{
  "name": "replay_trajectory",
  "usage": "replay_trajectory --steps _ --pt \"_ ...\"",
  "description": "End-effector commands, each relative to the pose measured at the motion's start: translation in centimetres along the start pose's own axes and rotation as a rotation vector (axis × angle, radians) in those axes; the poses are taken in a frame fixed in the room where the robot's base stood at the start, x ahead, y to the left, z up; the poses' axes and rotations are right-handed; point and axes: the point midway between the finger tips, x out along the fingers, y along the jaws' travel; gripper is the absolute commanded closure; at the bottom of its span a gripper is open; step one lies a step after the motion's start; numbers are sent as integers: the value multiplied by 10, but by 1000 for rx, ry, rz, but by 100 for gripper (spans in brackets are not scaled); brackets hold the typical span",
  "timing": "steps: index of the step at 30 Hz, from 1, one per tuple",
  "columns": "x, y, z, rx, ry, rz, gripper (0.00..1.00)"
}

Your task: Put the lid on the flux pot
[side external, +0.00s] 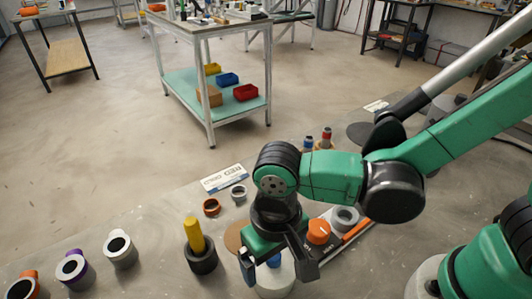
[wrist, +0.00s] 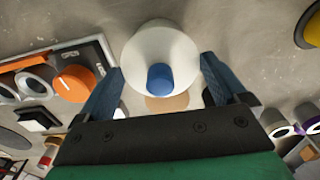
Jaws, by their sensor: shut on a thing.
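My gripper (side external: 279,268) is low over the bench, shut on a white round piece with a blue knob. The white piece (side external: 275,283) shows below the fingers in the side view, with its blue knob (side external: 273,260) between them. In the wrist view the white piece (wrist: 160,42) sits between the two fingers, and the blue knob (wrist: 160,77) faces the camera. I cannot tell whether it is the lid alone or a lid seated on the flux pot. Its underside is hidden, so contact with the bench is unclear.
A tan disc (side external: 234,236) lies close left of my gripper. A dark pot with a yellow cylinder (side external: 195,236) stands further left. An orange knob (side external: 318,231) and a grey ring (side external: 345,217) are to the right.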

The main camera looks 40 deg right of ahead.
Motion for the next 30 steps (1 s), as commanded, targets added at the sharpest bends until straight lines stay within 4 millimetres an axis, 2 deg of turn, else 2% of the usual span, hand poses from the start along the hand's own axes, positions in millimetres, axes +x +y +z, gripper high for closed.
replay_trajectory --steps 3,4,5,17,30 --pt "0 0 0 0 0 0 58" --pt "0 0 0 0 0 0 2" --pt "0 0 0 0 0 0 0" --pt "-1 0 0 0 0 0 0" --pt "-15 0 0 0 0 0 0"
